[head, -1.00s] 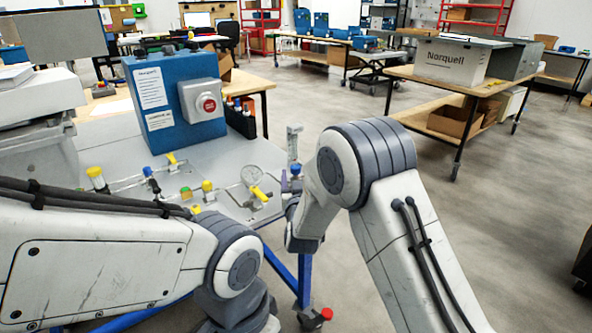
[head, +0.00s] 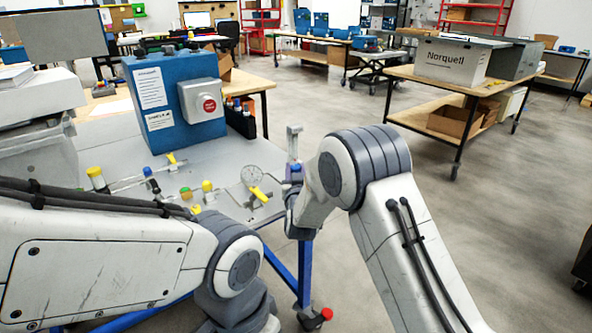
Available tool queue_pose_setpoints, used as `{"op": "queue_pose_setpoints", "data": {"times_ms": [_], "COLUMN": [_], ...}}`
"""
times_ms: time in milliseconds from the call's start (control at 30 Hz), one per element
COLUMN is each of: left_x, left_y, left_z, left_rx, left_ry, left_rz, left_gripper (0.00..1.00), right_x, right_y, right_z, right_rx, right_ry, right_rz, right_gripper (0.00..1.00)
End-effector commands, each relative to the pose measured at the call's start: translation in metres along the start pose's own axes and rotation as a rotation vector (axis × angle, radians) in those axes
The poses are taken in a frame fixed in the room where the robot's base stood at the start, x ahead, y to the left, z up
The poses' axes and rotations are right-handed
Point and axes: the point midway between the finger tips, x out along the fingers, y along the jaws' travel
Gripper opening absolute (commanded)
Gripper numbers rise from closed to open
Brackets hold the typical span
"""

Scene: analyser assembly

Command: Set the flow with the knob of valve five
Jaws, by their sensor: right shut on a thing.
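A small blue-purple knob (head: 296,168) sits at the right edge of the grey bench panel (head: 225,155), below an upright clear flow tube (head: 294,142). I cannot read a valve number on it. My right gripper (head: 291,182) is at this knob, small and partly hidden by its own wrist; it is shut on what appears to be the knob.
A round gauge (head: 251,175) stands close left of the right gripper. A blue box (head: 170,100) with a red button (head: 209,105) stands behind the valves. Open floor lies right of the bench, before a wooden table (head: 455,85) with a Norquell box (head: 452,60).

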Motion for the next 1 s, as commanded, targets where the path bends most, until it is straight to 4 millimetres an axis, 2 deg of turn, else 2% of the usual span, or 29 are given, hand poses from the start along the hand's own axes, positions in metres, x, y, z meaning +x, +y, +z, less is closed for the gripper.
{"op": "queue_pose_setpoints", "data": {"times_ms": [267,600,767,1000], "left_x": [0.012,0.033,0.031,0.017], "left_y": [-0.001,-0.002,-0.002,-0.001], "left_z": [0.001,0.002,0.002,0.001], "left_rx": [0.000,0.000,0.000,0.000], "left_ry": [0.000,0.000,0.000,0.000], "left_rz": [0.000,0.000,0.000,0.000], "left_gripper": [0.50,0.50,0.50,0.50], "right_x": [0.000,0.001,0.001,0.002], "right_y": [0.002,0.005,0.005,0.005], "right_z": [0.002,0.002,0.000,-0.003], "right_rx": [0.000,0.000,0.000,0.001], "right_ry": [0.000,0.001,-0.001,-0.001], "right_rz": [-0.082,-0.353,-0.506,-0.734], "right_gripper": [0.00,0.00,0.00,0.00]}}
